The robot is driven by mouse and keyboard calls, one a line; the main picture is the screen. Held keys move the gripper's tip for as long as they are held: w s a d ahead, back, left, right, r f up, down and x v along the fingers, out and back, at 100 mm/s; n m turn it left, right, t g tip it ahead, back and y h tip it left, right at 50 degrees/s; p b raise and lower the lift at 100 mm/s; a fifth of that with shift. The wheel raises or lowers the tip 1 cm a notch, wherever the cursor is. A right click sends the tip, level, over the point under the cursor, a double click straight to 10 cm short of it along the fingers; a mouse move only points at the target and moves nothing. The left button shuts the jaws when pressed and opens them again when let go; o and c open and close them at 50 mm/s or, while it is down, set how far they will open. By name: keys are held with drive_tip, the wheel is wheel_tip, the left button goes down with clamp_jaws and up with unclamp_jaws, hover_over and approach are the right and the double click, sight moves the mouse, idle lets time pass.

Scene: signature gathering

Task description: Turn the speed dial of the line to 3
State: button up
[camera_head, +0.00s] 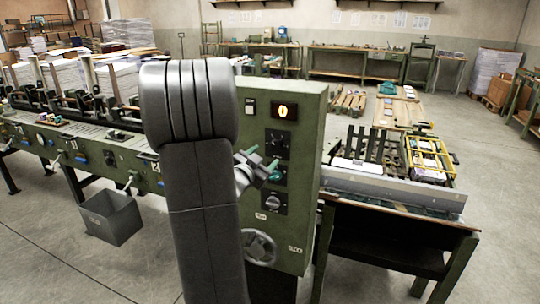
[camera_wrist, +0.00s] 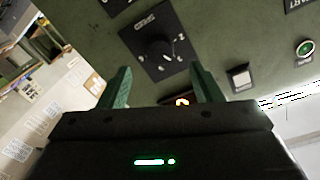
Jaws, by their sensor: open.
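The speed dial (camera_wrist: 155,48) is a black knob on a dark square plate marked SPEED, set in a green panel. In the wrist view it lies just beyond my fingertips, roughly between their lines, and looks untouched. Its exact pointer setting is too small to read. In the head view a black dial plate (camera_head: 278,143), apparently the same one, sits below a lit display (camera_head: 285,112) reading 0. My gripper (camera_head: 262,159) is in front of the panel, just below and left of that dial. In the wrist view my gripper (camera_wrist: 160,70) has its two green fingers apart with nothing between them.
A white switch (camera_wrist: 240,78) and a green button (camera_wrist: 305,48) share the panel. Another knob (camera_head: 274,201) and a handwheel (camera_head: 259,247) are lower down. A table with a grey rail (camera_head: 400,190) stands at right, a grey bin (camera_head: 110,216) at left. My arm hides part of the panel.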

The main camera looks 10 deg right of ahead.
sight(275, 148)
drive_tip(key=v, duration=0.7)
drive_tip(key=shift+b, duration=0.4)
drive_tip(key=p+x, duration=0.3)
drive_tip(key=x, duration=1.1)
drive_tip(key=shift+s+a+n, duration=0.1)
drive_tip(key=shift+n, duration=0.2)
drive_tip(key=shift+f, duration=0.1)
